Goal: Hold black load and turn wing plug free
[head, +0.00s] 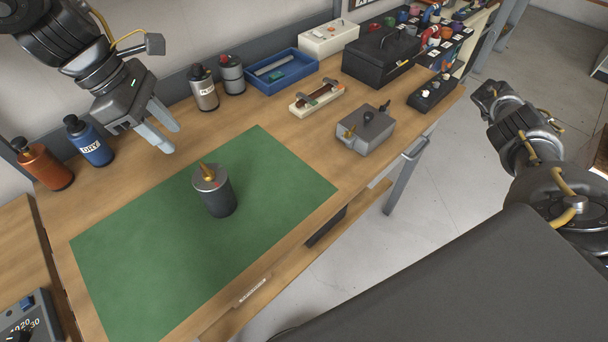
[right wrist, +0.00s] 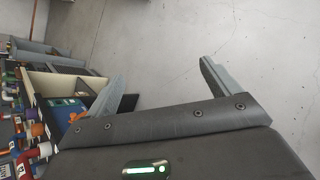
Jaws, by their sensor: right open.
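The black load (head: 218,200), a dark cylinder with a grey top, stands upright on the green mat (head: 130,255). A brass wing plug (head: 208,173) sits on its top. My left gripper (head: 173,141) is above the bench, up and left of the load, apart from it; its two grey fingers are spread with nothing between them. My right gripper (right wrist: 163,85) shows in the right wrist view, fingers wide apart and empty over the floor. In the head view my right arm is off the bench's right side, far from the load.
Behind the mat stand a blue bottle (head: 89,141), an orange bottle (head: 43,164), a silver canister (head: 203,90) and a blue tray (head: 282,73). A grey box with a brass fitting (head: 366,130) stands to the right. The mat around the load is clear.

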